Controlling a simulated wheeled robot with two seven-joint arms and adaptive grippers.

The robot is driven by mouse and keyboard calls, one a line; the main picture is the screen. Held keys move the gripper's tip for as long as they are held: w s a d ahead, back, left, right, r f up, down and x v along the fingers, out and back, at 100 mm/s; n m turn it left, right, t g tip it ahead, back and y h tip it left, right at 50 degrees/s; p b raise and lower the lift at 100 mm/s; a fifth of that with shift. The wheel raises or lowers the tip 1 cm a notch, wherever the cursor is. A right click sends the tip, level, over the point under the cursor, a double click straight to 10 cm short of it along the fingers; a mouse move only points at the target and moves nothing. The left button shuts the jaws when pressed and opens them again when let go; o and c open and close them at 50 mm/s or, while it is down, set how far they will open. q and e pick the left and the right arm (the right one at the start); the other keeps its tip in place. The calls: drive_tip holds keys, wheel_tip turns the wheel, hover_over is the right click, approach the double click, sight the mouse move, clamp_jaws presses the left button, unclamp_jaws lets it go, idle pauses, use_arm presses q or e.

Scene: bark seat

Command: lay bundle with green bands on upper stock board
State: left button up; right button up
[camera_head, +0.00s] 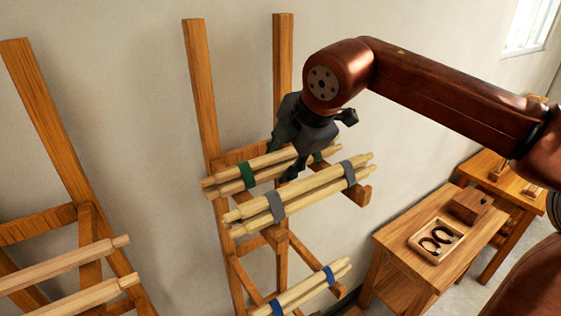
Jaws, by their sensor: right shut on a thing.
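My right gripper (286,161) comes down from above and is shut on the bundle with green bands (224,184), pale wooden rods whose bands show on either side of the gripper. The gripper hides the bundle's middle. The bundle lies roughly level at the upper stock board (362,196), behind the bundle with grey bands (310,196). I cannot tell whether it touches the board, which is mostly hidden under the grey-banded bundle. My left gripper is out of view.
A bundle with blue bands (305,290) lies lower on the same wooden rack (196,80). Another rack (45,125) with loose rods stands at the left. At the right, a wooden table (395,262) holds a tray (416,244) of dark rings and a brown block (470,204).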

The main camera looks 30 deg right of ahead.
sight(280, 152)
drive_tip(key=shift+r+p, duration=3.35)
drive_tip(key=shift+r, duration=0.3)
drive_tip(key=shift+c, duration=0.6)
drive_tip(key=shift+s+f+b, duration=0.1)
drive_tip(key=shift+s+b, duration=0.15)
drive_tip(key=shift+b, duration=0.05)
drive_tip(key=s+d+b, duration=0.1)
drive_tip(key=s+b, duration=0.8)
drive_tip(key=s, duration=1.2)
drive_tip(key=shift+s+d, duration=0.25)
drive_tip(key=shift+d, duration=0.1)
drive_tip(key=shift+a, duration=0.1)
